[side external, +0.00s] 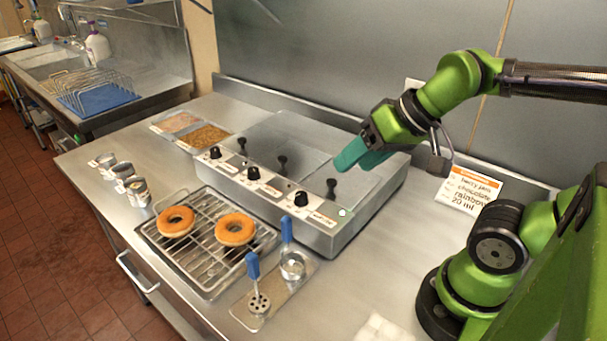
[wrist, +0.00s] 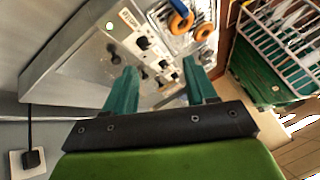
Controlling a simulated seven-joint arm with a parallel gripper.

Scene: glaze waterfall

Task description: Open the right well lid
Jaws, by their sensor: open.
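The steel warmer (side external: 325,238) has three wells in a row, each under a flat metal lid with a black handle. The right well lid (side external: 358,188) lies flat and closed, with its handle (side external: 331,188) standing up near its front. My gripper (side external: 349,158), with teal fingers, is open and empty above the right lid, just above and behind its handle, apart from it. In the wrist view my gripper (wrist: 165,78) shows its two fingers spread over the warmer, with the right lid's handle (wrist: 113,52) left of the left fingertip.
Black knobs (side external: 300,199) line the warmer's front. A wire rack (side external: 190,262) with two doughnuts (side external: 235,229) stands in front. A tray with blue-handled tools (side external: 254,270) lies at front right. A paper order card (side external: 471,188) stands right of the warmer. Topping trays (side external: 203,136) are at back left.

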